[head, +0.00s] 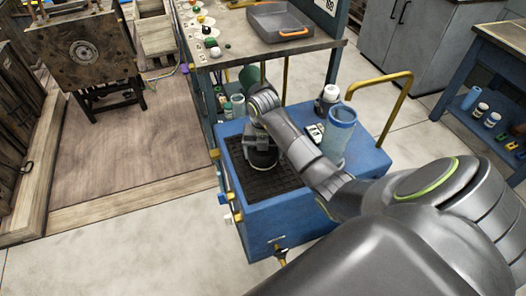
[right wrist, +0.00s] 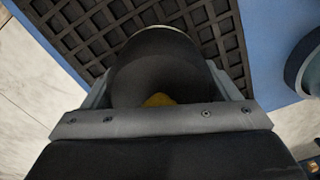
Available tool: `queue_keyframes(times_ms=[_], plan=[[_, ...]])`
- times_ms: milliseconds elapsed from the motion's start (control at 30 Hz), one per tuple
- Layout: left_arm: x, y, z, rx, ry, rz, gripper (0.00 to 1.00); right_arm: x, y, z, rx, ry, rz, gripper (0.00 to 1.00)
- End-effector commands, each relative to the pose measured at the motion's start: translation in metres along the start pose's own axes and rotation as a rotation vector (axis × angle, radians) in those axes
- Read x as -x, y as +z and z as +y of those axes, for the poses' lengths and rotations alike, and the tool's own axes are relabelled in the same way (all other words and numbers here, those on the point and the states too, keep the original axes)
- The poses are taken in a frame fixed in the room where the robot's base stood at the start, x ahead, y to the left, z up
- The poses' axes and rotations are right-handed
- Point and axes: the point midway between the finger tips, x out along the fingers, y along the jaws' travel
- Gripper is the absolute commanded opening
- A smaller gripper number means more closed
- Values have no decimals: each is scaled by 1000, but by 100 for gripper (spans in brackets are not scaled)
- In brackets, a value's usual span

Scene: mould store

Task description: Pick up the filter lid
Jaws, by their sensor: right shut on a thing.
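The filter lid (head: 263,160) looks like a dark round piece with a paler rim, under my right gripper in the head view. My right gripper (head: 262,146) is shut on it, above or at the black grid mat of the blue cart. In the right wrist view the dark lid (right wrist: 165,62) fills the space between the fingers (right wrist: 160,95), with a small yellow patch at its near edge. I cannot tell whether the lid touches the mat. My left gripper is not in view.
The blue cart (head: 285,222) has a black grid mat (head: 282,183). A blue cylinder (head: 338,132) and a white-topped jar (head: 329,95) stand on its right, close to my right arm. A yellow rail (head: 408,95) rises behind. A workbench (head: 225,52) with a grey tray (head: 280,22) stands beyond.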

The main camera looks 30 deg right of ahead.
Motion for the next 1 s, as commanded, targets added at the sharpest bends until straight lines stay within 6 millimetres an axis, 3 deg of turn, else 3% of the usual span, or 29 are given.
queue_keyframes(times_ms=[167,400,633,1000], plan=[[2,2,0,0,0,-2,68,23,2,0,1,2,-6,53],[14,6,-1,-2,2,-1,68,83,1,0,1,2,-6,53],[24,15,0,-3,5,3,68,98,0,0,0,1,-1,53],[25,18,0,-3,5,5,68,100,0,0,0,1,-2,53]])
